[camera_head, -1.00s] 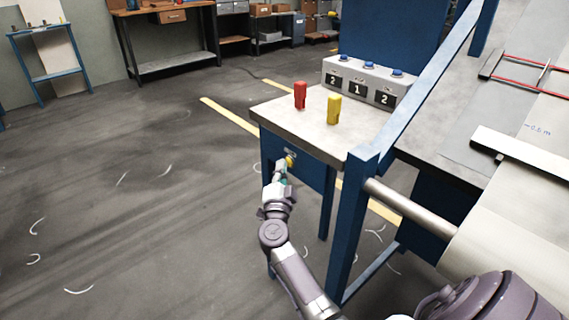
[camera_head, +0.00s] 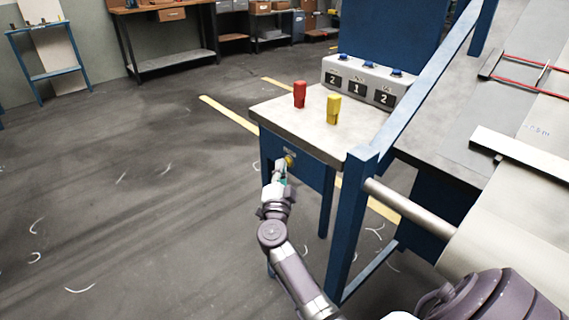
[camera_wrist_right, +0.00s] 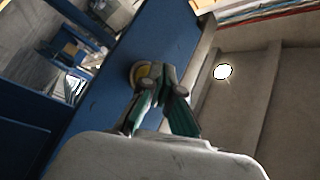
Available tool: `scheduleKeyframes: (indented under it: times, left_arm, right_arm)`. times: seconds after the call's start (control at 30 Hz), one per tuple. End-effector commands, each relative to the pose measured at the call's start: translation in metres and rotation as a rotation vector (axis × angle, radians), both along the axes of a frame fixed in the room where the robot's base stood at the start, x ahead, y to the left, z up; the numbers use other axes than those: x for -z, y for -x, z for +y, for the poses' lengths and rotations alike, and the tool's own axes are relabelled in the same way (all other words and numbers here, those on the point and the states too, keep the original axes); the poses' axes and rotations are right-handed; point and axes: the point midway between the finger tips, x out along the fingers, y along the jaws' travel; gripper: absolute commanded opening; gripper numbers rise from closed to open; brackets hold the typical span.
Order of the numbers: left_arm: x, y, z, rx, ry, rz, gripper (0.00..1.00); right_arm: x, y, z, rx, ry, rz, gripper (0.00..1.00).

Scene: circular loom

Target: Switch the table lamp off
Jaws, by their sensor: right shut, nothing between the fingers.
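A round yellow knob (camera_head: 290,160) sits under a small label on the blue front panel (camera_head: 308,175) of a work table. It also shows in the right wrist view (camera_wrist_right: 139,74), partly hidden behind my fingers. My right gripper (camera_head: 281,169) is shut and empty, with its fingertips at the knob. In the right wrist view the dark green fingers (camera_wrist_right: 162,76) meet in front of the knob's edge; I cannot tell whether they touch it. No table lamp can be made out. My left gripper is not in view.
The tabletop (camera_head: 285,118) carries a red peg (camera_head: 299,95), a yellow peg (camera_head: 334,108) and a grey counter box (camera_head: 358,86). A blue loom frame post (camera_head: 353,225) stands close right of my arm. A bright round light (camera_wrist_right: 222,71) shows in the wrist view.

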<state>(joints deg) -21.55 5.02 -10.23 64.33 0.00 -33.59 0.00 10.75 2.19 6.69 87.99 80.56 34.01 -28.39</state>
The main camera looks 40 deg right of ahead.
Motion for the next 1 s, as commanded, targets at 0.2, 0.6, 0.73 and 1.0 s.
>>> scheduleKeyframes:
  times: [0.2, 0.6, 0.73, 1.0]
  left_arm:
    - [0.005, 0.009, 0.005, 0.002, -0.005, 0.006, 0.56]
    - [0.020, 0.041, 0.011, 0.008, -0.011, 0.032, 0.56]
    - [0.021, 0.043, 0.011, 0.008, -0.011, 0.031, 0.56]
    - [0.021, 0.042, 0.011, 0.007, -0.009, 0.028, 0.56]
  right_arm:
    - [0.000, 0.002, 0.015, 0.004, -0.002, 0.001, 0.00]
    - [0.001, 0.004, 0.055, -0.001, -0.002, 0.002, 0.00]
    - [0.001, 0.005, 0.060, 0.000, -0.001, 0.001, 0.00]
    - [0.001, 0.005, 0.060, -0.001, -0.001, 0.002, 0.00]
